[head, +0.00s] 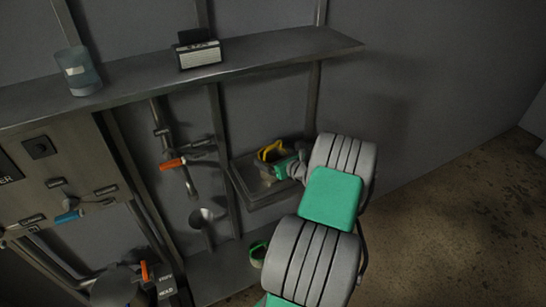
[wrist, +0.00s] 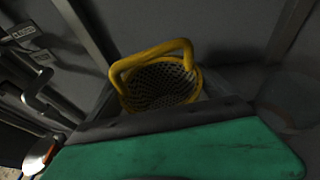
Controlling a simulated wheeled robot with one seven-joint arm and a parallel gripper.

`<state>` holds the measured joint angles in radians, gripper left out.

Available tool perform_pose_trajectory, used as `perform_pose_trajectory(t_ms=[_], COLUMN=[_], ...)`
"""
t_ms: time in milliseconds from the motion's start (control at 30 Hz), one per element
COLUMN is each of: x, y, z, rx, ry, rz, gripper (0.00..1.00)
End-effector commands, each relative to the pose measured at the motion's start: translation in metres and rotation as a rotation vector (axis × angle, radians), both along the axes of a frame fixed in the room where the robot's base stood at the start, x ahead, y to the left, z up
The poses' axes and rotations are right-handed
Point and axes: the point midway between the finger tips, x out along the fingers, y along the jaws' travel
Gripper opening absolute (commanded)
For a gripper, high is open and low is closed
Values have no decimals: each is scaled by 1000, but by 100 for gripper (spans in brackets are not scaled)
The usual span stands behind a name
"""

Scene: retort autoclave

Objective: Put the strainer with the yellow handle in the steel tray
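The strainer with the yellow handle (head: 270,151) is at the steel tray, over or inside its back part in the head view. In the wrist view the strainer (wrist: 160,82) shows its yellow looped handle, yellow rim and dark perforated bowl, just beyond my gripper's edge. The steel tray (head: 268,201) is a shallow grey bin fixed by the wall. My gripper (head: 285,168) is over the tray's right side, close to the strainer. My fingertips are hidden, so I cannot tell whether they hold the strainer or whether it touches the tray floor.
A shelf (head: 250,62) runs above, with a blue-grey jar (head: 77,72) and a small radio-like box (head: 198,50). Left of the tray are an upright post, pipes, an orange-handled valve (head: 173,164) and a metal funnel (head: 207,216). A green object (head: 258,253) sits below. Floor at right is clear.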

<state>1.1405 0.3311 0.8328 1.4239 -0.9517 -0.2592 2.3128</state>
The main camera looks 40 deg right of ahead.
Motion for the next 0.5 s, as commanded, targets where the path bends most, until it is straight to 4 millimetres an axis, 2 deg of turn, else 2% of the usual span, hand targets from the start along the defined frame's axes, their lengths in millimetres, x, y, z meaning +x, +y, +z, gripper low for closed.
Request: perform_pose_trajectory(t_ms=[300,367,500], x=[0,-7,-35], y=[0,0,3], z=[6,5,15], rx=[-1,1,0], ry=[-1,1,-1], rz=[0,-3,-5], gripper=[100,100,100])
